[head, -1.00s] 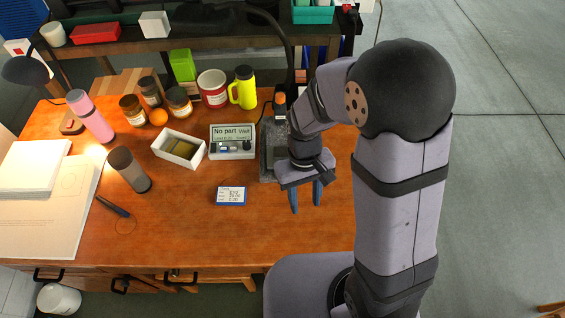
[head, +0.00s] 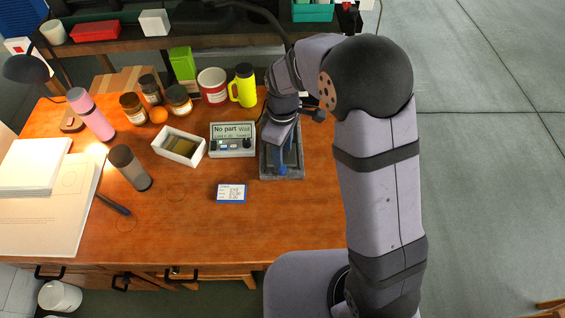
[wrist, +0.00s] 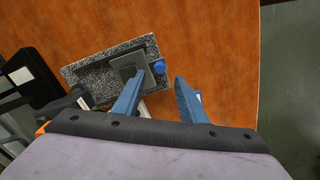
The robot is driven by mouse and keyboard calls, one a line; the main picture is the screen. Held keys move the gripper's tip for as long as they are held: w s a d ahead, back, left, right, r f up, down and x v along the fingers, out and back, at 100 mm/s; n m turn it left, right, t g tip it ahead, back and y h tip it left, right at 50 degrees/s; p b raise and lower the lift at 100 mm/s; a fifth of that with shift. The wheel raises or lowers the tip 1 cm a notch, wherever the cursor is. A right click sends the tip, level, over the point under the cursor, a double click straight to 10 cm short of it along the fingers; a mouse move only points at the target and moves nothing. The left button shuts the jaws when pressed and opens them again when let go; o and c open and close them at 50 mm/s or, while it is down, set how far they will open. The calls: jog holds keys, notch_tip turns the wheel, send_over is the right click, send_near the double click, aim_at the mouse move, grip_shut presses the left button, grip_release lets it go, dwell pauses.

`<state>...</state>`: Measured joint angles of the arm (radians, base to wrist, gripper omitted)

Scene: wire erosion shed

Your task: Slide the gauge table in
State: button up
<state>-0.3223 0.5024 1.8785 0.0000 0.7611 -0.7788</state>
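The gauge's speckled stone base (head: 296,173) lies on the wooden bench under my gripper in the head view; it also shows in the wrist view (wrist: 143,47). The gauge table, a small grey plate (wrist: 127,68), sits on this base and has a round blue knob (wrist: 159,67) at its edge. My gripper (wrist: 160,77) is open, its two blue fingers apart and empty. In the wrist view the knob appears just beyond the fingertips, closer to the left finger; contact cannot be told. In the head view my gripper (head: 284,165) hides much of the gauge.
The readout box (head: 233,140), showing "No part", stands left of the base. A white box (head: 180,146) is farther left, a label card (head: 231,193) in front. The bench is clear to the front and right.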

jog(key=shift+f+p, duration=0.7)
jog(key=shift+f, duration=2.65)
grip_shut()
jog(key=shift+w, duration=0.1)
